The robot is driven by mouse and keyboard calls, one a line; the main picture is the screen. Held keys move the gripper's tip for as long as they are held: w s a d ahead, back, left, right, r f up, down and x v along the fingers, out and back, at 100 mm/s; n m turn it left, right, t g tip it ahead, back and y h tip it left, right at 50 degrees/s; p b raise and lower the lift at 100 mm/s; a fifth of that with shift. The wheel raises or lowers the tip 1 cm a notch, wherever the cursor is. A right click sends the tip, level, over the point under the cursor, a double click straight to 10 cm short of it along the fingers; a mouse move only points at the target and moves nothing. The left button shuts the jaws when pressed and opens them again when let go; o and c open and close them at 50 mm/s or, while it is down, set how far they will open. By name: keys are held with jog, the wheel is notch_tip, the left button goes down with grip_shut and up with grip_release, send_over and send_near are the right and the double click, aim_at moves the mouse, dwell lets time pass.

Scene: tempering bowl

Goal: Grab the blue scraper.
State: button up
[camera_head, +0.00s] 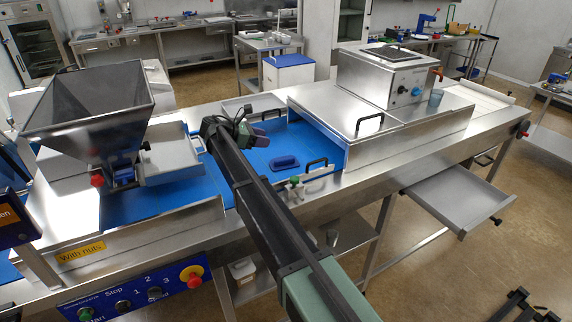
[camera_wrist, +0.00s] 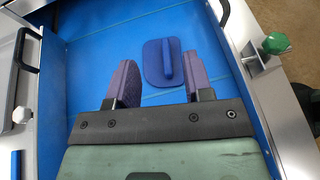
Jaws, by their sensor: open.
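The blue scraper (camera_head: 285,162) lies flat on the blue conveyor belt (camera_head: 291,140), with its raised handle upward. My gripper (camera_wrist: 158,80) is open and empty, with two purple-padded fingers spread apart. In the head view my gripper (camera_head: 256,137) is over the belt, to the left of the scraper. The scraper is fully visible in both views and appears apart from the fingers.
Metal side walls with black handles (camera_head: 317,163) border the belt. A green knob (camera_wrist: 275,43) stands on the right wall in the wrist view. A metal hopper (camera_head: 88,108) is at the left, and a steel cover (camera_head: 345,112) spans the belt to the right.

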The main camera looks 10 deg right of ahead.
jog(key=b, duration=0.7)
send_near(283, 159)
jog(key=shift+d+f, duration=0.75)
jog(key=shift+f, duration=0.15)
jog(key=shift+d+r, duration=0.35)
jog(key=shift+d, duration=0.15)
jog(key=b+x, duration=0.2)
jog(key=x, duration=0.4)
jog(key=shift+w+d, duration=0.1)
jog(key=shift+d, duration=0.05)
grip_shut()
